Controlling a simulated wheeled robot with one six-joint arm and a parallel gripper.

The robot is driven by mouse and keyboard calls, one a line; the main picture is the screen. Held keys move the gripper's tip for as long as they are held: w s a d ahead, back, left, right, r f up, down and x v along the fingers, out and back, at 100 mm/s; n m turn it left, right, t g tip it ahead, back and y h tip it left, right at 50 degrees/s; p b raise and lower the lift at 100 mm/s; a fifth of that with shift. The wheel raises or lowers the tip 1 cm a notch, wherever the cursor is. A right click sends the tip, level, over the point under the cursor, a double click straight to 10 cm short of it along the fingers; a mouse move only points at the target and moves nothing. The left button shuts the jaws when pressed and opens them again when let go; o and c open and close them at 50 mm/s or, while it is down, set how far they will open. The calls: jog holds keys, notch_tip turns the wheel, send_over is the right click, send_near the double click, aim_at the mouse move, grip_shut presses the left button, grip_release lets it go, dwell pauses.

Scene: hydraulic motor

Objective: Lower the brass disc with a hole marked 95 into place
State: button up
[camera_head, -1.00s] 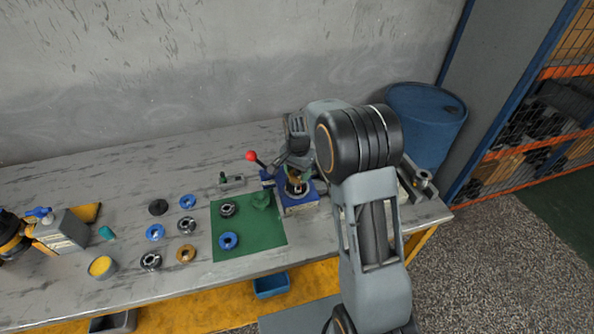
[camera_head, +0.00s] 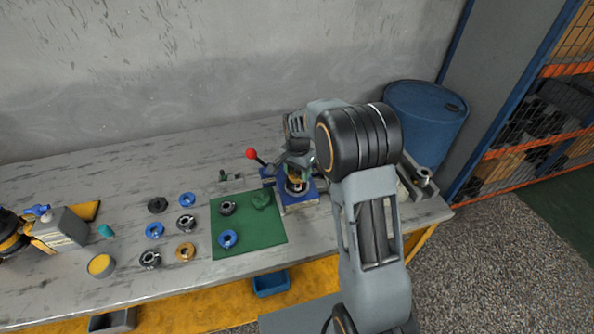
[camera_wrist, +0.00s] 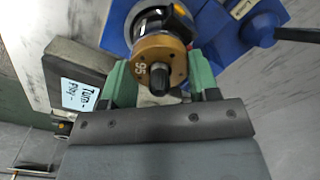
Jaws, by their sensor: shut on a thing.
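The brass disc (camera_wrist: 160,62) marked 95 is in the wrist view, between the green fingertips of my gripper (camera_wrist: 160,78), which is shut on it. A dark round post or hole shows at the disc's near edge. A shiny metal cylinder with dark bands (camera_wrist: 155,22) lies just beyond the disc, in line with it. Both are over the blue fixture (camera_wrist: 208,25). In the head view, the brass disc (camera_head: 294,179) shows small above the blue fixture (camera_head: 299,207), partly hidden by my arm. I cannot tell whether the disc touches the parts below it.
A red-knobbed lever (camera_head: 251,153) rises left of the fixture. A green mat (camera_head: 255,238) lies left with a few parts on it. Several blue, dark and brass rings lie farther left. A grey block with a label (camera_wrist: 78,85) stands close to my gripper.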

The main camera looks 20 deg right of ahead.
jog(key=shift+f, duration=0.1)
dwell(0.3)
jog(key=o, duration=1.4)
jog(key=shift+r+p, duration=3.05)
jog(key=shift+r, duration=1.25)
